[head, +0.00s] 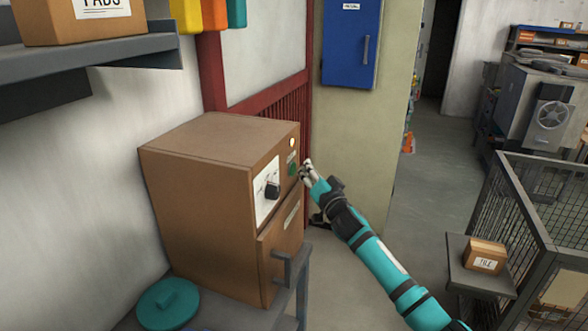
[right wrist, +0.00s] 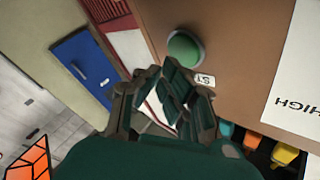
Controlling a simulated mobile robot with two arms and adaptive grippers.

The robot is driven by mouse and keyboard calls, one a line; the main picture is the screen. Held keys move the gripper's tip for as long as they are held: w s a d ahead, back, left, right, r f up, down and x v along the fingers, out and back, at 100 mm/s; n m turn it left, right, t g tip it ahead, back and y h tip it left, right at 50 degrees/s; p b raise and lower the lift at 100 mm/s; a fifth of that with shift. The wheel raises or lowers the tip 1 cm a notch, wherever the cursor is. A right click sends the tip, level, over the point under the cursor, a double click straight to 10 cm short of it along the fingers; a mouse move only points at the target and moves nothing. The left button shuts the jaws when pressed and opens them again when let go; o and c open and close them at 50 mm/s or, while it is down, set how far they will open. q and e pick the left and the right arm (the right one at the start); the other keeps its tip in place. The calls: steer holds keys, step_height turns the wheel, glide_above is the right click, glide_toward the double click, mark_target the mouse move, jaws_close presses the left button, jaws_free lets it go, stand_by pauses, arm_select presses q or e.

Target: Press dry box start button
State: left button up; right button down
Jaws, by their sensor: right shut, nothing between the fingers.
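The dry box (head: 205,205) is a brown cabinet on a grey stand at the left in the head view. Its front has a dial (head: 272,191), a lit lamp (head: 292,142) and a green start button (head: 293,169). The button shows large in the right wrist view (right wrist: 186,51), round and domed, beside a small white label (right wrist: 205,80). My right gripper (head: 306,168) is shut and empty, close in front of the button. In the right wrist view its fingertips (right wrist: 172,75) are just below the button; I cannot tell whether they touch. My left gripper is not in view.
A teal lid (head: 168,303) lies beside the dry box. The box's door handle (head: 282,268) sticks out below the dial. A blue wall cabinet (head: 351,42) hangs behind. A wire cage (head: 535,215) and a small tile box (head: 484,256) stand at the right. The floor between is clear.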

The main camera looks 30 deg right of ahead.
steer(key=s+d+p, duration=0.1)
steer(key=s+d, duration=0.2)
steer(key=s, duration=0.1)
steer(key=shift+d+p, duration=0.15)
steer(key=shift+p, duration=0.2)
steer(key=shift+w, duration=0.1)
stand_by(0.8)
